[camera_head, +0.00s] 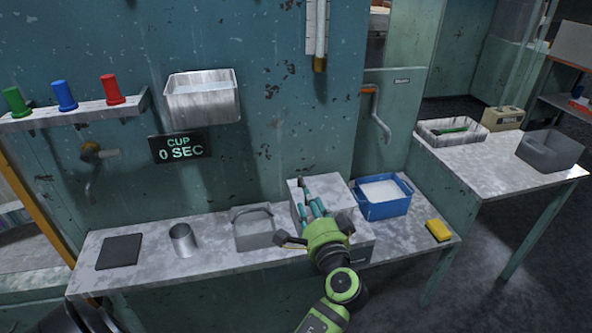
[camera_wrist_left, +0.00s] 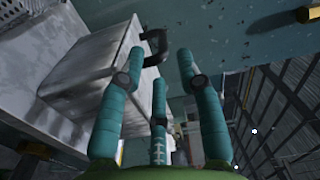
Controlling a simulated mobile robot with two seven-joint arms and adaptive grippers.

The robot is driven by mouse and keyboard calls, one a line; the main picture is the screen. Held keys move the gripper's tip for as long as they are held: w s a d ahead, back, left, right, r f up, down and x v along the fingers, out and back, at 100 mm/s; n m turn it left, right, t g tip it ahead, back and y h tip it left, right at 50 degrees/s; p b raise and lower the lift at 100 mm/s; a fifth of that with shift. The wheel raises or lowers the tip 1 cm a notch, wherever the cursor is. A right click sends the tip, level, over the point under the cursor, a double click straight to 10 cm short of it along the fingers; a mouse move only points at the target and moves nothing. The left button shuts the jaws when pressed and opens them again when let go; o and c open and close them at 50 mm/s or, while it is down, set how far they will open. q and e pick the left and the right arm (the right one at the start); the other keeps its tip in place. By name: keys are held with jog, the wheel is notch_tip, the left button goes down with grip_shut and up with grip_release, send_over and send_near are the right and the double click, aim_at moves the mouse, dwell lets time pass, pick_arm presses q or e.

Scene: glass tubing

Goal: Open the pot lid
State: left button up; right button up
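A pale metal box (camera_head: 335,187) stands on the bench at centre and seems to be the pot; I cannot make out a separate lid. In the left wrist view the metal box (camera_wrist_left: 85,75) fills the upper left, with a black handle (camera_wrist_left: 156,46) at its right edge. My left gripper (camera_head: 308,199), with teal fingers, is over the box in the head view. In the wrist view its fingers (camera_wrist_left: 160,68) are spread and empty. The handle shows just past the left fingertip, partly covered by it; contact cannot be told. My right gripper is not in view.
A grey container (camera_head: 253,232), a metal cup (camera_head: 184,241) and a dark plate (camera_head: 120,252) stand left on the bench. A blue tub (camera_head: 384,207) and a yellow sponge (camera_head: 439,230) are right. A metal tank (camera_head: 203,103) hangs on the wall above.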

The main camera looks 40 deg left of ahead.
aim_at(303, 182)
pick_arm(q)
jog(key=shift+w+a, duration=0.25)
jog(key=shift+w+a+r, duration=0.1)
jog(key=shift+w+a, duration=0.05)
jog(key=shift+a, duration=0.05)
jog(key=p+x, duration=0.1)
jog(key=x, duration=0.1)
jog(key=shift+w+a+r+p, duration=0.25)
jog(key=shift+a+r+p, duration=0.05)
jog(key=shift+r+p, duration=0.1)
jog(key=shift+f+p+x, duration=0.25)
jog(key=shift+p+x, duration=0.1)
jog(key=shift+x, duration=0.8)
jog(key=shift+w+a+f, duration=0.1)
jog(key=shift+w+a, duration=0.25)
grip_shut()
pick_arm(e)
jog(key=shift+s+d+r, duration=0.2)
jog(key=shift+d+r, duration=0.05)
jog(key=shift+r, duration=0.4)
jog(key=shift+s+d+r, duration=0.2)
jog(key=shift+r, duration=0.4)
